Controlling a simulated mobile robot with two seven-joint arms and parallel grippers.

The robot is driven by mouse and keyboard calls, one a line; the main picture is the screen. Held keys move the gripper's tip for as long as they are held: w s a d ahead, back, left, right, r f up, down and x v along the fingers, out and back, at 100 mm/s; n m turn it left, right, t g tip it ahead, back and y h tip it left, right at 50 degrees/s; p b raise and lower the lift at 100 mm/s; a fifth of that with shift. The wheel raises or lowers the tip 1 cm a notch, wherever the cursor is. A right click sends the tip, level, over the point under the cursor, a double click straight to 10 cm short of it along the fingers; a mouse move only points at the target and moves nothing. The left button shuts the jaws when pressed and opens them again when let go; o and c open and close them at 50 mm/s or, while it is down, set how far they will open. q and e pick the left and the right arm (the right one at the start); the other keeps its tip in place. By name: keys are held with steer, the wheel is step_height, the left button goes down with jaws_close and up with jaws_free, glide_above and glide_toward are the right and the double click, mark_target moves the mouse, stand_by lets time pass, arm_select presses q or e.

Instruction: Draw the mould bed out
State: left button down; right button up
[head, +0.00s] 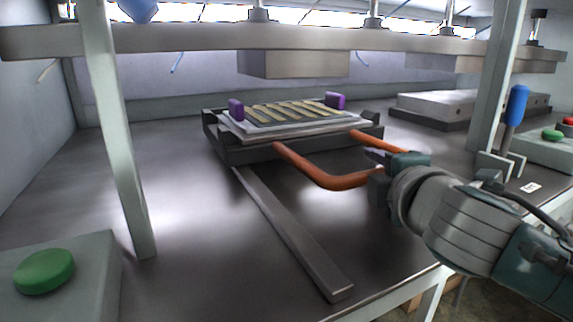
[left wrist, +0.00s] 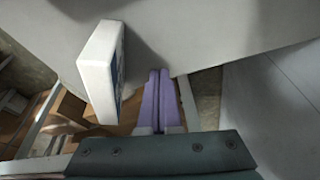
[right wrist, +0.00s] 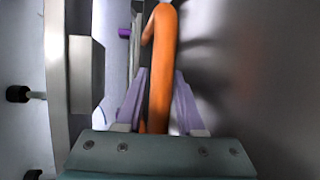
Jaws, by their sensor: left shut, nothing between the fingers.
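The mould bed (head: 232,125) is a pale plate with slanted yellowish strips and a purple block at each side. It sits on a dark base (head: 250,152) beyond the near uprights. An orange U-shaped handle (head: 318,180) sticks out from its front toward me. My right gripper (head: 376,170) is at the handle's near right corner. In the right wrist view the handle (right wrist: 162,60) runs between the two purple fingers. Whether they grip it or only straddle it, I cannot tell. My left gripper (left wrist: 160,75) is shut and empty; it shows only in the left wrist view.
A press beam (head: 180,40) with a pale block (head: 293,64) spans above the bed. Uprights (head: 115,140) stand on both sides. A flat rail (head: 290,230) runs toward the table's front edge. A green button box (head: 45,272) is at left, a blue-handled lever (head: 516,105) at right.

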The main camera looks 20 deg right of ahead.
jaws_close()
stand_by(1.4)
